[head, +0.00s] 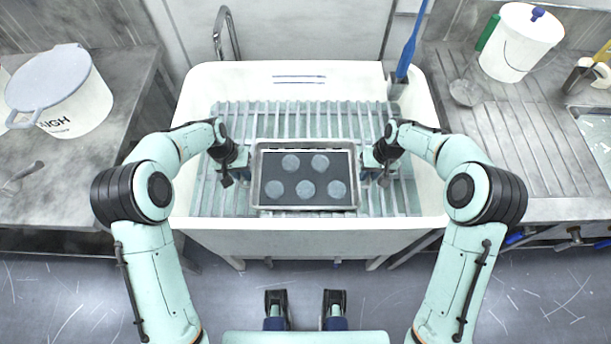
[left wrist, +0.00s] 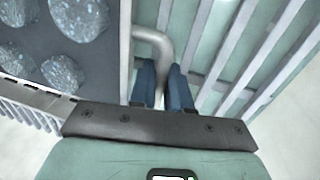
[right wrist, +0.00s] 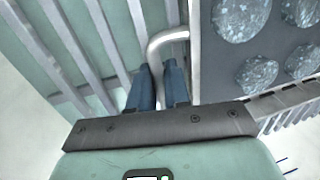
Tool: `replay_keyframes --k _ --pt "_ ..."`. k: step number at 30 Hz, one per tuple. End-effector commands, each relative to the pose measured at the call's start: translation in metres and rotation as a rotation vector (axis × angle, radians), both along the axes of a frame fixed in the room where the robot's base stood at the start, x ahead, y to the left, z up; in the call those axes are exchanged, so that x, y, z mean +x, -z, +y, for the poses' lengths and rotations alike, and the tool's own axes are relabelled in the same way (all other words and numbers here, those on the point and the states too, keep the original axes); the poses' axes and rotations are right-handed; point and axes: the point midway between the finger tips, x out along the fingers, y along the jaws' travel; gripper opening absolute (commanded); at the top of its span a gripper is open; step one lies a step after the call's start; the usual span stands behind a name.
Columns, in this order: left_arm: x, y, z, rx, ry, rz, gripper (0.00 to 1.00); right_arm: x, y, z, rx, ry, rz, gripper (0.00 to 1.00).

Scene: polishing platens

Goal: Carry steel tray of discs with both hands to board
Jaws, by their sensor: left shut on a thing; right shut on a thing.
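The steel tray (head: 306,147) is a shallow rectangle with a dark liner and several pale speckled discs (head: 305,189) in it. It is level, over the slatted rack in the white sink; I cannot tell whether it touches the slats. My left gripper (head: 238,163) is at the tray's left side, its blue fingers (left wrist: 163,84) shut on the bent steel handle (left wrist: 150,40). My right gripper (head: 372,163) is at the right side, its blue fingers (right wrist: 158,86) shut on the other handle (right wrist: 165,40). I cannot make out a board.
The white sink (head: 200,85) has a slatted rack (head: 270,112) and a tap (head: 226,32) at the back left. A lidded white tub (head: 75,115) stands on the left counter, a white bucket (head: 515,50) on the right drainer. A blue brush (head: 410,50) stands at the sink's back right corner.

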Motion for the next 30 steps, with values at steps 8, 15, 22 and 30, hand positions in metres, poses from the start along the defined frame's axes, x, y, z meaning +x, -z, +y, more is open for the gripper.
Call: replay_keyframes --k 8,15,22,30 --pt "0.002 -0.003 0.000 0.000 -0.001 -0.007 0.00 0.002 -0.003 0.000 0.000 0.001 -0.007 0.00" --pt "0.003 -0.008 0.000 0.000 -0.001 -0.007 0.00 0.003 -0.008 0.000 0.000 0.002 -0.008 0.00" --pt "0.007 -0.027 0.000 0.000 -0.002 -0.013 0.00 0.007 -0.027 0.000 0.000 0.001 -0.013 0.00" --pt "0.014 -0.056 0.000 0.000 -0.001 -0.024 0.00 0.015 -0.056 0.000 0.000 0.001 -0.025 0.00"
